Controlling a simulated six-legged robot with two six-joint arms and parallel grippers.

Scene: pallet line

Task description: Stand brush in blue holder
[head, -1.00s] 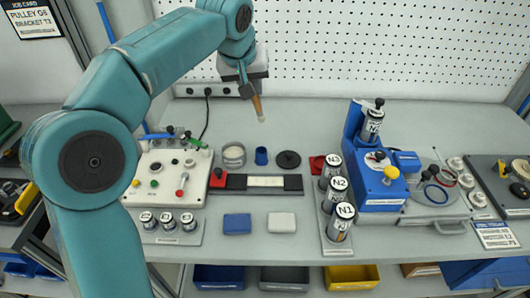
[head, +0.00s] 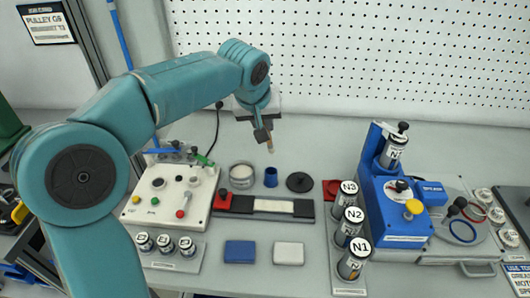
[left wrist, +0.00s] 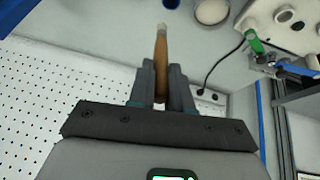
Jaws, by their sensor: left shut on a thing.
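My left gripper (head: 262,134) is shut on the brush (head: 270,145), which has a brown handle and a pale tip pointing down. In the left wrist view the brush (left wrist: 160,60) sticks out between the two fingers (left wrist: 160,85). The blue holder (head: 271,177) is a small blue cup standing on the bench. The brush tip is above and behind the holder, apart from it. In the left wrist view the holder (left wrist: 171,4) shows only partly at the top edge. My right gripper is in neither view.
A pale round tin (head: 242,176) stands left of the holder and a black disc (head: 299,182) lies right of it. A black strip with a white bar (head: 266,206) lies in front. A white control box (head: 166,196) stands left, labelled cylinders (head: 351,229) right.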

